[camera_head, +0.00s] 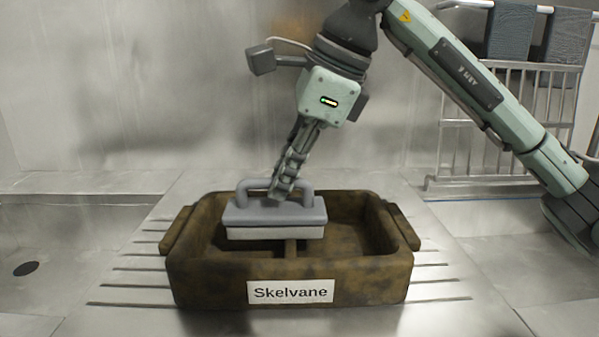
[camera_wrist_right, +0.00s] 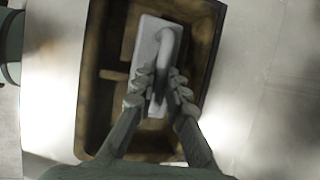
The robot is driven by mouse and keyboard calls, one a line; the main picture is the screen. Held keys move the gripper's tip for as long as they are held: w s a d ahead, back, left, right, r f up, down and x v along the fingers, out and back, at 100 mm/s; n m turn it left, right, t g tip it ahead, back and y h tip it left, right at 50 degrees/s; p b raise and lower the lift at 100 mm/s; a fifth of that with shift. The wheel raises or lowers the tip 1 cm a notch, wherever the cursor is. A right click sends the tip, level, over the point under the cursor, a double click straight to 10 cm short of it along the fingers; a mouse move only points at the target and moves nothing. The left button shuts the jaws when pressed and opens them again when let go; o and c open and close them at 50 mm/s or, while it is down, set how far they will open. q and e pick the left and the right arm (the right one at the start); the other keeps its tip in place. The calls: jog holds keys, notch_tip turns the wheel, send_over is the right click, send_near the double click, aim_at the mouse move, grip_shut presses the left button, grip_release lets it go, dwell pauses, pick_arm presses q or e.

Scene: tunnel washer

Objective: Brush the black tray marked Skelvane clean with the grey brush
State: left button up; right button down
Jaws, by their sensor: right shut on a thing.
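The tray marked Skelvane (camera_head: 385,275) stands on the ribbed metal drainboard, its white label facing me. It looks brown and blotched, with dark patches on its walls and a divider inside. My right gripper (camera_head: 283,190) is shut on the handle of the grey brush (camera_head: 265,214) and holds it level over the left and middle part of the tray. In the right wrist view, the fingers (camera_wrist_right: 160,85) close on the brush handle, with the brush (camera_wrist_right: 147,45) inside the tray's outline (camera_wrist_right: 92,70). Whether the bristles touch the tray is hidden. My left gripper is not in view.
A metal sink basin with a drain hole (camera_head: 26,268) lies at the left, and another basin (camera_head: 510,245) at the right. A wire rack (camera_head: 480,130) with grey cloths (camera_head: 512,32) hangs at the back right. The drainboard around the tray is clear.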

aim_at(306, 181)
jog(key=shift+a, duration=1.2)
jog(key=shift+d+f, duration=0.1)
jog(key=shift+d, duration=1.1)
jog(key=shift+d+b, duration=0.75)
jog(key=shift+d, duration=2.55)
jog(key=shift+a+p, duration=0.6)
jog(key=shift+a, duration=3.95)
jog(key=shift+d+b, duration=0.6)
jog(key=shift+d, duration=3.95)
jog(key=shift+a+r+p, duration=0.2)
jog(key=shift+a+p, duration=0.25)
jog(key=shift+a, duration=4.1)
jog(key=shift+d+f+b, duration=0.15)
jog(key=shift+d+b, duration=0.25)
jog(key=shift+d, duration=1.05)
jog(key=shift+d+b, duration=0.45)
jog(key=shift+d, duration=2.4)
jog(key=shift+a+p, duration=0.35)
jog(key=shift+a, duration=1.7)
jog(key=shift+r, duration=0.2)
